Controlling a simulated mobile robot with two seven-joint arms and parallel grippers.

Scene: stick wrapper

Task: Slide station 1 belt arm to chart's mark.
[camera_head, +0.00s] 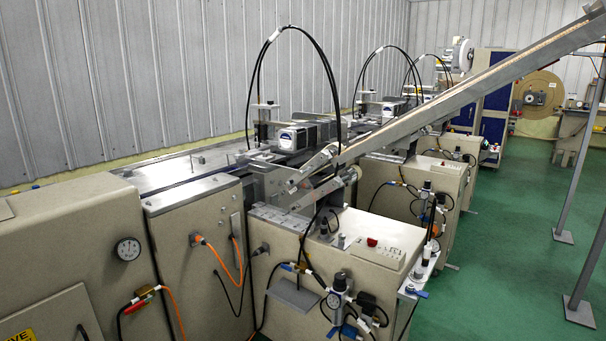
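The nearest station (318,240) is a beige cabinet with metal mechanisms on top. A long, narrow inclined conveyor (470,92) rises from it to the upper right. Short metal rollers or cylinders (335,183) sit at its lower end, beside a boxy motor (298,137) with a dark label. I cannot tell for sure which of these parts is the station 1 belt arm. No chart or mark can be made out in this view. Neither of my grippers is in view.
Similar stations (425,180) stand in a row behind the nearest one. Orange and black hoses hang along the front. Grey support posts (580,200) stand at right. The green floor (500,270) between is clear.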

